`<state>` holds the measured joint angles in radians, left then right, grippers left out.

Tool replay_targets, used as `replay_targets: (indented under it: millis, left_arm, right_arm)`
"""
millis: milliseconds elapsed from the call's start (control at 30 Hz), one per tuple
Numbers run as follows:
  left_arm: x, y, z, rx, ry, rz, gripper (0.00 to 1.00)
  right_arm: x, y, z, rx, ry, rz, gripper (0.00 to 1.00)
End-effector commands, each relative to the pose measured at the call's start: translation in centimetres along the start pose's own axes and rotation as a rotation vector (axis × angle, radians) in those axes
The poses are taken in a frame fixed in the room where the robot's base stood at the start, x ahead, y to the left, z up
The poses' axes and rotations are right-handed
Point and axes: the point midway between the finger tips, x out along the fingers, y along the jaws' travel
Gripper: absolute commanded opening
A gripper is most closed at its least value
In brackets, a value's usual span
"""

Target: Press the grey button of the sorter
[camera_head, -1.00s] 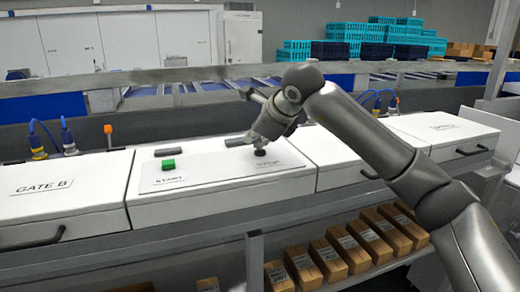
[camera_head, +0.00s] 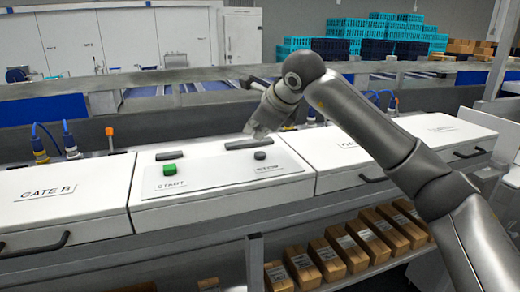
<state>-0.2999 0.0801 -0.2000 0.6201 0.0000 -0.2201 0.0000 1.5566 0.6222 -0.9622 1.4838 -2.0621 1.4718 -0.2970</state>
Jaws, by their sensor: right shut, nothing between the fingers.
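The grey button (camera_head: 260,156) is a small dark round knob on the right part of the sorter's white control panel (camera_head: 215,182). The green START button (camera_head: 169,169) is on the left part of the same panel. My right gripper (camera_head: 254,133) is shut and empty. It hangs above and behind the panel's back edge, apart from the grey button, which shows uncovered. My left gripper is not in the picture.
A GATE B box (camera_head: 60,195) stands left of the panel, and more white boxes (camera_head: 440,131) stand to the right. Dark bars (camera_head: 249,144) lie behind the buttons. Brown cartons (camera_head: 325,259) sit on a shelf below. A conveyor rail runs behind.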

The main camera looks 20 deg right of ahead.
Motion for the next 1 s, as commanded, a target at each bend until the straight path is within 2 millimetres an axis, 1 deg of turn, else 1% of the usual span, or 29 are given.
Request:
replay_targets:
  millis: [33,267,1000]
  left_arm:
    - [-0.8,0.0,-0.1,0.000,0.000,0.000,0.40]
    - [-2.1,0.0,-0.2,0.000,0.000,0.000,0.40]
    - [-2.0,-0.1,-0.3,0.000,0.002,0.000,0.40]
  right_arm:
    - [-0.7,-0.5,0.5,0.000,0.000,0.000,0.00]
    - [-2.1,-1.5,1.5,-0.001,0.000,0.000,0.00]
    - [-2.1,-1.5,1.5,0.000,0.000,-0.001,0.00]
